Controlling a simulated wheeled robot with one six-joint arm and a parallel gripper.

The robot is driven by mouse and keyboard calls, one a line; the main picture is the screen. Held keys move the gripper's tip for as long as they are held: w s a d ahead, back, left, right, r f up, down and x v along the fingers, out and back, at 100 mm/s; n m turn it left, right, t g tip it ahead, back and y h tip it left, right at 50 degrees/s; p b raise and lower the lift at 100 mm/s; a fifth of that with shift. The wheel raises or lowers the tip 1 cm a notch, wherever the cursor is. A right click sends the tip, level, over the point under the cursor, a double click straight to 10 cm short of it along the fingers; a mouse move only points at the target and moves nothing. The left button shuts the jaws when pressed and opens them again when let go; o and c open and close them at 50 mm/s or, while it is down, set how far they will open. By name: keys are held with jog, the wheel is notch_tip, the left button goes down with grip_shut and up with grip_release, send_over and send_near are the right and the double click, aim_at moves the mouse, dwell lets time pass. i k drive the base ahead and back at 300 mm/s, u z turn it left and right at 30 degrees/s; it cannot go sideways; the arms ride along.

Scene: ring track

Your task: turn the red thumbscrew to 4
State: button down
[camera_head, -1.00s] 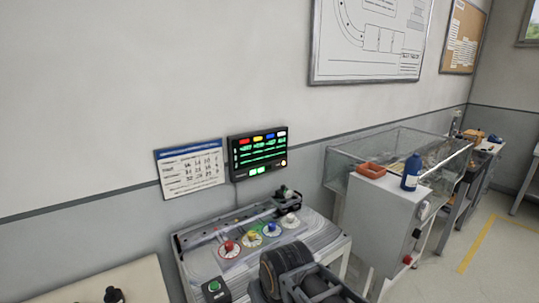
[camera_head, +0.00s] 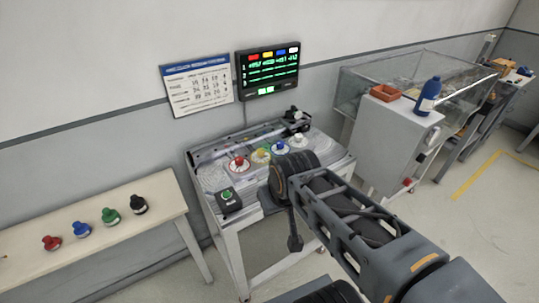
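The red thumbscrew (camera_head: 239,163) stands on a pale round dial at the left of a row on the grey bench (camera_head: 212,179). Its dial setting is too small to read. Yellow (camera_head: 261,155), blue (camera_head: 280,147) and white (camera_head: 301,142) thumbscrews continue the row to the right. My arm reaches in from the lower right, its dark rounded joint in front of the bench's front edge. A thin dark part of my arm (camera_head: 293,235) hangs below that joint. No gripper fingers can be made out, and nothing of mine visibly touches the red thumbscrew.
A display (camera_head: 268,70) with coloured columns and green figures hangs above the bench, beside a printed chart (camera_head: 198,86). A green button box (camera_head: 228,201) sits at the bench's front left. A grey cabinet (camera_head: 395,140) stands right.

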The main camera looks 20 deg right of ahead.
aim_at(238, 161)
jog(key=k, duration=1.25)
jog(key=u, duration=0.95)
jog(key=i, duration=1.5)
jog(key=z, duration=0.8)
jog(key=i, duration=0.5)
jog(key=z, duration=0.55)
